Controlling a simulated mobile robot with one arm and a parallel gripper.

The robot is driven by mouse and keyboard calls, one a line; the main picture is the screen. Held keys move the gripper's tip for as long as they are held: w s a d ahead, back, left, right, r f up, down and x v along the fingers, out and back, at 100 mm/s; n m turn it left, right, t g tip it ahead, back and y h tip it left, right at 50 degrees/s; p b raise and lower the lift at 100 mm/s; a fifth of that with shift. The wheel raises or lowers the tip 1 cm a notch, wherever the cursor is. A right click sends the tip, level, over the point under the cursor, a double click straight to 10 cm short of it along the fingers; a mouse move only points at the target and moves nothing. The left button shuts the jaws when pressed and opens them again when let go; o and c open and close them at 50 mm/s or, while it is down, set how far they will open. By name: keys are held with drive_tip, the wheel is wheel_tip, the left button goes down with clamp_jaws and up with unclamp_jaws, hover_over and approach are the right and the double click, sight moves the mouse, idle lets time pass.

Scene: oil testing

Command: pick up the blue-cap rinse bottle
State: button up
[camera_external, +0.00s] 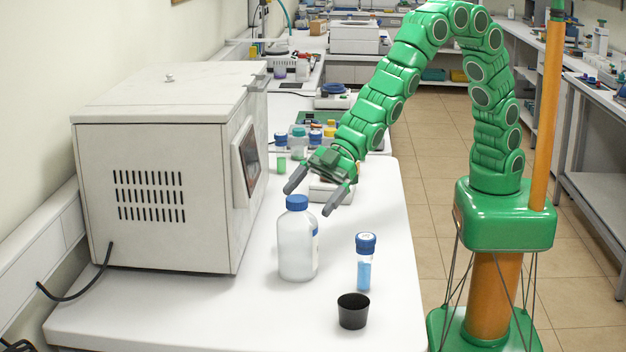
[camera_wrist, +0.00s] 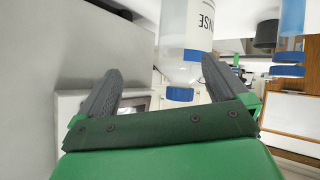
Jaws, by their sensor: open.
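The rinse bottle is a white translucent bottle (camera_external: 297,248) with a blue cap (camera_external: 297,202), standing upright on the white bench. The wrist view shows it upside down (camera_wrist: 186,40), with part of its label and its blue cap (camera_wrist: 180,94) between the finger directions, nearer the right finger. My gripper (camera_external: 314,196) is open and empty, angled down near cap height. Its fingers also show in the wrist view (camera_wrist: 160,72). I see no clear contact with the bottle; the exact gap cannot be told.
A vial of blue liquid with a blue cap (camera_external: 366,262) stands right of the bottle. A black cup (camera_external: 352,311) stands in front. A large white box-shaped instrument (camera_external: 160,175) is close on the left. Several small jars (camera_external: 299,137) stand behind.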

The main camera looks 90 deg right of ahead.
wheel_tip(320, 180, up, 3)
drive_tip(key=s+a+m+y, duration=0.2)
drive_tip(key=a+y, duration=0.1)
approach(284, 243)
drive_tip(key=shift+x, duration=2.8)
drive_tip(key=shift+s+f, duration=0.1)
drive_tip(key=shift+f, duration=0.05)
drive_tip(key=shift+c, duration=0.3)
drive_tip(key=c, duration=1)
drive_tip(key=shift+c, duration=0.3)
